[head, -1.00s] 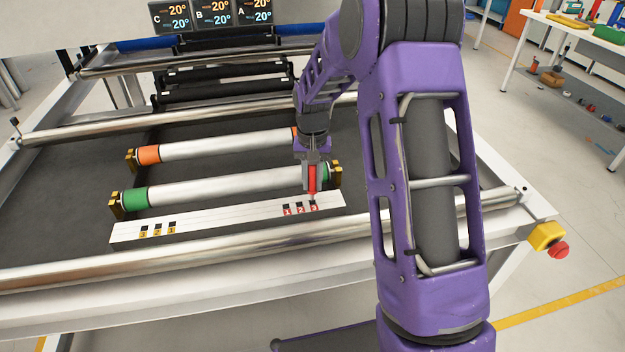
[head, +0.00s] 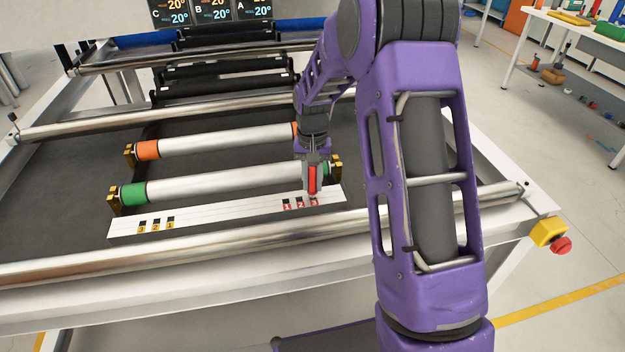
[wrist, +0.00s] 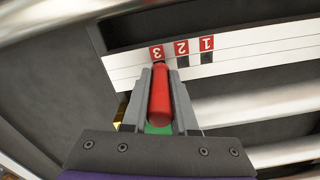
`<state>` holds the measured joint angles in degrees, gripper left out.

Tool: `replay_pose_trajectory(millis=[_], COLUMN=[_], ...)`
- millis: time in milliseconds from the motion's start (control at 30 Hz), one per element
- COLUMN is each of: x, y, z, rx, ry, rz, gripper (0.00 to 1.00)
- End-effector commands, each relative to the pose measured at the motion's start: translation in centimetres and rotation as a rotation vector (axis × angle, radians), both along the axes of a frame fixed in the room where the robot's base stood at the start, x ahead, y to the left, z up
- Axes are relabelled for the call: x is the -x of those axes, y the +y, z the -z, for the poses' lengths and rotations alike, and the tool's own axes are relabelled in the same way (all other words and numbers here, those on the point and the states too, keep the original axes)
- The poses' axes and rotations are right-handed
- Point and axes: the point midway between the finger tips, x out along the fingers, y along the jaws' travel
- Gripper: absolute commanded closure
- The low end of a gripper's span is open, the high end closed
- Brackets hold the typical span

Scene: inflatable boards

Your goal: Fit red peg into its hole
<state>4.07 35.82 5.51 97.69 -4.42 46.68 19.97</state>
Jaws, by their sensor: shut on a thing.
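My gripper (head: 312,188) is shut on the red peg (head: 312,178), over the right end of the white board (head: 230,212). In the wrist view the red peg (wrist: 160,97) lies between the two grey fingers, its far end at the red label 3 (wrist: 157,53). The hole at label 3 is hidden behind the peg, so I cannot tell whether the tip is in it. The dark holes at red labels 2 (wrist: 183,60) and 1 (wrist: 207,57) show empty beside it.
Yellow labels with dark holes (head: 156,223) are at the board's left end. A roller with green ends (head: 220,183) lies just behind the board, and one with orange ends (head: 220,144) farther back. A metal bar (head: 200,248) runs in front.

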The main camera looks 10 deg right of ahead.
Motion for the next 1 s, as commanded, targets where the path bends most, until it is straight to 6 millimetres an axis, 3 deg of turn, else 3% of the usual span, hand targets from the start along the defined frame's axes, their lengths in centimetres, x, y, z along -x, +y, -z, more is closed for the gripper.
replay_pose_trajectory(millis=[733, 767, 933, 1000], x=[0.0, 0.0, 0.0, 0.0], y=[0.0, 0.0, 0.0, 0.0], z=[1.9, 1.9, 1.8, 1.8], rx=[0.0, 0.0, 0.0, 0.0], ry=[0.0, 0.0, 0.0, 0.0], rz=[0.0, 0.0, 0.0, 0.0], gripper=[1.0, 0.72, 0.41, 0.39])
